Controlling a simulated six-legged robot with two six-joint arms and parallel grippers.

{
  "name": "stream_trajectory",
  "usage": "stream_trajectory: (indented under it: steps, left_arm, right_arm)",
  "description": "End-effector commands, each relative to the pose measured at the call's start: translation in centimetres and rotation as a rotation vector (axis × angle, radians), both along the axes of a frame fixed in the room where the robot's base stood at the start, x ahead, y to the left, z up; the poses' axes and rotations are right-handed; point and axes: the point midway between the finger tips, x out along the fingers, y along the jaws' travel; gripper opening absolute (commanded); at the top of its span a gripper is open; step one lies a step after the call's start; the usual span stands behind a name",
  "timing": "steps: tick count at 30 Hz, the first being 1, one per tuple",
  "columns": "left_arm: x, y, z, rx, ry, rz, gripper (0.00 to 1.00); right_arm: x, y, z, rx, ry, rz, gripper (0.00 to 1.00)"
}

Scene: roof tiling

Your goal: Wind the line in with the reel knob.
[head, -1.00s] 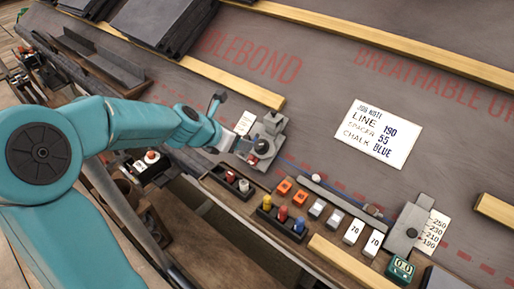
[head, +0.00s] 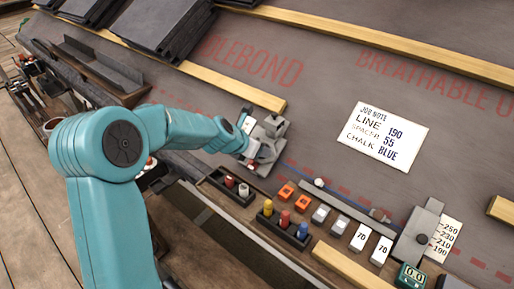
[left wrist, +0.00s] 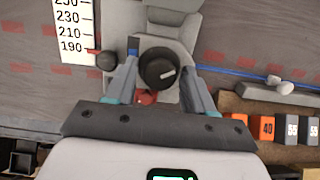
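The reel (head: 268,135) is a grey unit at the left end of the blue line (head: 345,198) in the head view. In the left wrist view its round black knob (left wrist: 157,68) with a white mark lies between the fingers of my left gripper (left wrist: 159,75). Narrow gaps seem to show on both sides of the knob, so the fingers look open around it. A red part (left wrist: 147,97) shows just below the knob. The blue line (left wrist: 240,75) runs right from the reel past a pale peg (left wrist: 285,87). My right gripper is in no view.
Holders with coloured bottles (head: 285,222), orange and white blocks (head: 360,238) and a grey slider unit (head: 420,235) stand along the front. A wooden batten (head: 200,70) lies behind the reel. Slates (head: 165,25) are stacked at the back.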

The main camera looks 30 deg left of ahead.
Motion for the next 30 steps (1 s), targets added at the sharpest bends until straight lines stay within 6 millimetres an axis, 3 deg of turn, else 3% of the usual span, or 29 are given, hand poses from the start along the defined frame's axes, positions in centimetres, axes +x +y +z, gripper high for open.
stream_trajectory:
  steps: [1, 3, 4, 17, 30]
  left_arm:
    - [-0.01, 0.0, 0.0, 0.0, 0.0, 0.0, 0.35]
    - [-0.03, 0.01, 0.0, 0.0, 0.0, 0.0, 0.12]
    - [-0.03, 0.01, 0.0, 0.0, 0.0, 0.0, 0.09]
    - [-0.04, 0.08, -0.05, 0.051, -0.004, -0.071, 0.09]
    - [-0.03, 0.14, 0.04, 0.265, -0.019, -0.38, 0.09]
  right_arm:
    - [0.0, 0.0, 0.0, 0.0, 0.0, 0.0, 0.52]
    - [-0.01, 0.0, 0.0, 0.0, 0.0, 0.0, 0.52]
    - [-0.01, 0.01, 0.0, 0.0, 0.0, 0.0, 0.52]
    - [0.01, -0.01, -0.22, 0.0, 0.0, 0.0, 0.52]
    - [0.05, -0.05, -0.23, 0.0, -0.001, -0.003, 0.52]
